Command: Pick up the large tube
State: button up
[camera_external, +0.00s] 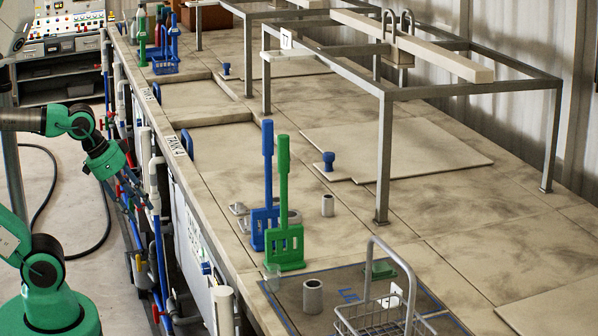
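Two grey hollow tubes stand upright on the bench. The larger tube (312,296) is on the dark mat near the front. The smaller tube (327,205) stands farther back on the bare bench top. My green arm reaches in from the left. The end of the arm with my gripper (124,186) is beside the bench's left edge, in front of the pipes, well apart from both tubes. The fingers are too small and lost against the pipes, so I cannot tell whether they are open or shut.
A blue paddle (267,190) and a green paddle (284,205) stand just behind the larger tube. A clear cup (272,278) is to its left and a wire basket (378,318) to its right. A metal frame (384,150) rises behind. Pipes (157,230) line the bench's left side.

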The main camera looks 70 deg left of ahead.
jog(key=o, duration=0.4)
